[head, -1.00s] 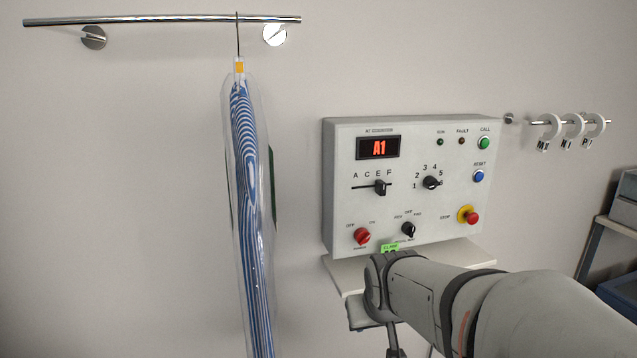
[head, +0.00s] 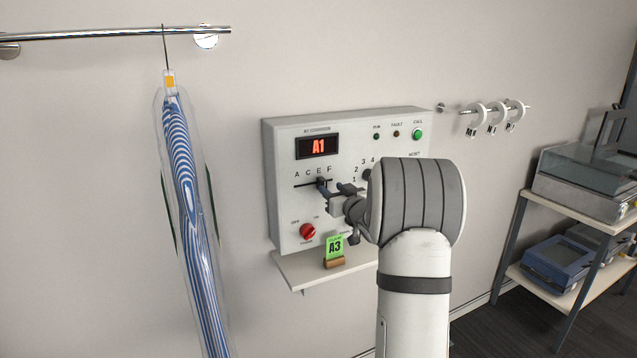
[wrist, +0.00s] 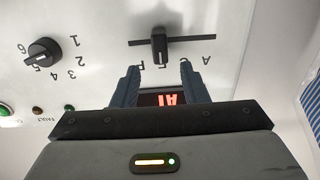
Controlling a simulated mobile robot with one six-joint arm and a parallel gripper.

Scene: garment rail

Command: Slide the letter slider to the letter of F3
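The letter slider has a dark knob (head: 321,184) on a black slot in the grey control panel (head: 280,150). Its scale reads A, C, E, F. The knob stands at about E, left of F. In the wrist view, which is upside down, the knob (wrist: 159,45) lies just beyond my fingertips, between their lines, with no visible contact. My gripper (head: 336,193) is open and empty, close in front of the slider; its spread fingers also show in the wrist view (wrist: 160,68). The red display (head: 318,146) reads A1.
A number dial (wrist: 43,52) sits beside the slider. A red knob (head: 308,231) is below it. A green card (head: 335,247) reading A3 stands on the shelf (head: 300,269) below. A bagged striped garment (head: 185,180) hangs at left. My arm hides the panel's lower right.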

